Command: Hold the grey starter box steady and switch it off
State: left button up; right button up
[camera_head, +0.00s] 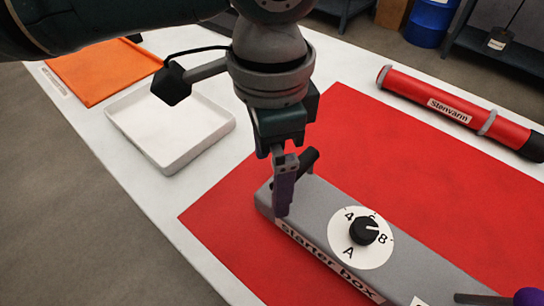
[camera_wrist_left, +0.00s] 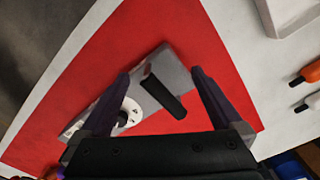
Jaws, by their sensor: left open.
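The grey starter box (camera_head: 315,205) lies on the red mat, its name label on the near side. A round white dial (camera_head: 340,246) with marks 4, 8 and A and a black knob (camera_head: 364,231) is on its top. A black lever (camera_head: 308,160) stands at the box's far left end. My left gripper (camera_head: 284,208) is open and points down at that end. One finger hides the other in the head view. In the left wrist view the lever (camera_wrist_left: 164,97) shows between the two spread fingers. The right gripper is not in view.
A red Stenvarm tube (camera_head: 450,108) lies at the back right. A white tray (camera_head: 165,158) and an orange mat (camera_head: 100,70) are at the left. A purple-handled tool (camera_head: 528,297) lies by the box's near right end. The red mat (camera_head: 370,130) is clear behind the box.

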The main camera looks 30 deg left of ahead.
pick_arm(q)
notch_tip(320, 180, down, 7)
jog(key=shift+r, duration=0.2)
